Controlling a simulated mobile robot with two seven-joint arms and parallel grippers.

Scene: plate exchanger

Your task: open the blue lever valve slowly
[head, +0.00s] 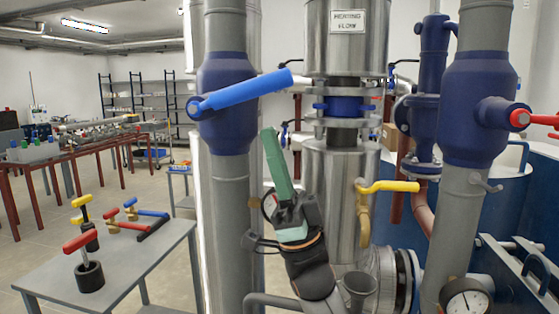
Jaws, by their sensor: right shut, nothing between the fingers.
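The blue lever valve has a dark blue body (226,95) on a grey vertical pipe. Its bright blue lever (245,91) runs from a pivot at the left of the body, rising to the right across the pipe. My right gripper (269,133) has green fingers pointing up and is shut and empty. In the picture its tip is below the outer half of the lever, with a visible gap between them. The depth between them is hard to judge. My left gripper is not in view.
A yellow-handled valve (388,186) and a steel column (339,170) stand right of my gripper. A red-lever valve (519,118) and a gauge (466,300) are at the far right. A grey table (150,262) with loose coloured levers stands at the lower left.

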